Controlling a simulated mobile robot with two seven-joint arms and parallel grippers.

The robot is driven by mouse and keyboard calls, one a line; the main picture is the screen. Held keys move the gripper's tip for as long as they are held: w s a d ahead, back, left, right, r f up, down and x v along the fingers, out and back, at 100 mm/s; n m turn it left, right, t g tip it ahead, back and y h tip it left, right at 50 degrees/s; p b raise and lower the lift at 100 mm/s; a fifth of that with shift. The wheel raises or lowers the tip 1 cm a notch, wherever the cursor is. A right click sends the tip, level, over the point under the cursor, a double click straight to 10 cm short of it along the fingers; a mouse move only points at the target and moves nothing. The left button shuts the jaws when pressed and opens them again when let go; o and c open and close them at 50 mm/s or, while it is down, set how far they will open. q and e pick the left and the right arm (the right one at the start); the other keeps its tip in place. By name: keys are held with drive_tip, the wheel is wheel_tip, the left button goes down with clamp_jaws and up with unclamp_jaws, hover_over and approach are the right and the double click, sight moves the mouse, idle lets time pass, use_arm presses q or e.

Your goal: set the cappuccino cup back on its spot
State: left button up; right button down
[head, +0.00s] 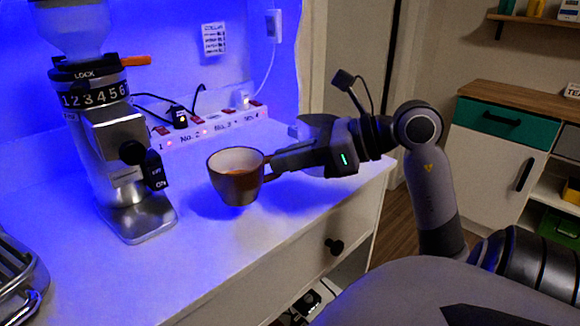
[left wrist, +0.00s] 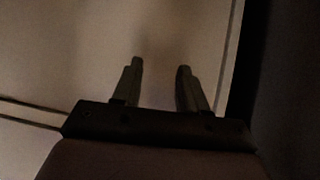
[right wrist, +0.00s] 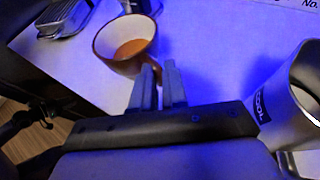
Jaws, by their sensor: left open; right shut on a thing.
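The brown cappuccino cup (head: 235,187), pale inside with orange-brown liquid, is upright over the white counter (head: 190,262), right of the grinder. It also shows in the right wrist view (right wrist: 103,43). My right gripper (head: 270,167) is shut on the cup's right side, at its handle, which the fingers mostly hide. A shadow lies below the cup; I cannot tell whether its base touches the counter. My left gripper (left wrist: 158,72) is open and empty before a pale panel, outside the head view.
A grinder (head: 125,175) stands left of the cup. A metal pitcher (right wrist: 295,95) stands near my right gripper. A power strip (head: 205,127) with plugs runs along the back. The counter in front of the cup is clear, above a drawer with a black knob (head: 334,246).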

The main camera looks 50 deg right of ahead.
drive_tip(key=shift+f+b, duration=0.3)
drive_tip(key=shift+f, duration=1.45)
drive_tip(key=shift+f, duration=0.2)
drive_tip(key=c, duration=1.2)
unclamp_jaws()
drive_tip(key=shift+o, duration=0.2)
